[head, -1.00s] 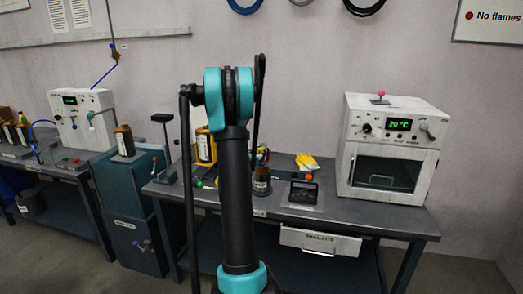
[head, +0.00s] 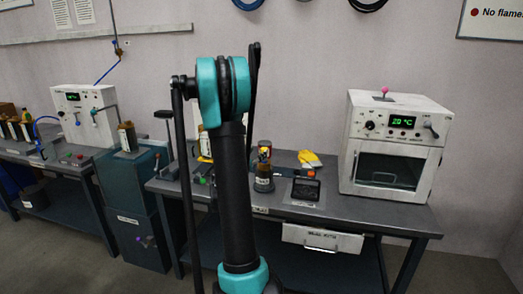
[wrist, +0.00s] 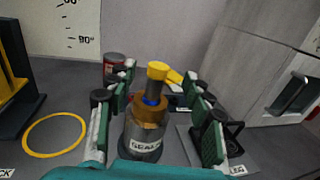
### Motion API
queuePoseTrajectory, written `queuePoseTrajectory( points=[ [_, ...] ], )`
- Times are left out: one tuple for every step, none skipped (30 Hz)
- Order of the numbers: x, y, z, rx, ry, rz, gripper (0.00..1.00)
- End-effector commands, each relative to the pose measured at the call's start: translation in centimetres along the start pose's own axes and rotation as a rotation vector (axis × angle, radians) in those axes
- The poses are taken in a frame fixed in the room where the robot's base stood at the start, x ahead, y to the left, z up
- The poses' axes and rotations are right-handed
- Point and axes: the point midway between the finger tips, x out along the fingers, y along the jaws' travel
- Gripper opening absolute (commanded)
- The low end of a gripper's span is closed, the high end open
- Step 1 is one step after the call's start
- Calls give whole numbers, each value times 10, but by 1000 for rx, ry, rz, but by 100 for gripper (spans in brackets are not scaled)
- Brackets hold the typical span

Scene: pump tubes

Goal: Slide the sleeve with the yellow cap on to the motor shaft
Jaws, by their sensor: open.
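My gripper (wrist: 159,74) is open and empty in the wrist view, its green-padded fingers spread to either side. No finger visibly touches the sleeve or pot. In the head view the pot (head: 263,183) stands on the bench, right of my arm, which hides my gripper. I cannot pick out the motor shaft.
A yellow glove (head: 309,158) and a black stand (head: 306,189) lie right of the pot. A white oven (head: 392,148) stands at the bench's right end. A yellow ring (wrist: 55,152) marks the bench at left. A red can (wrist: 114,64) stands behind the left finger.

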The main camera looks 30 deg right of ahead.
Motion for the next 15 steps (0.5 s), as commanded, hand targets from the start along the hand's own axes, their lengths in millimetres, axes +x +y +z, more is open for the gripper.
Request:
queuePoseTrajectory(
  points=[
    [-11,1,0,0,0,4,51],
    [-16,1,0,0,0,3,51],
    [-22,1,0,0,0,3,51],
    [-26,1,0,0,0,4,51],
    [-30,1,0,0,0,3,51],
    [-34,1,0,0,0,2,51],
    [-37,0,0,0,0,1,51],
    [-40,0,0,0,0,2,51],
    [-42,0,0,0,0,2,51],
    [-44,0,0,0,0,2,51],
    [-45,0,0,0,0,2,51],
    [-46,0,0,0,0,1,51],
    [-46,0,0,0,0,1,51],
    [-46,0,0,0,0,0,51],
    [-46,0,0,0,0,0,51]
  ],
)
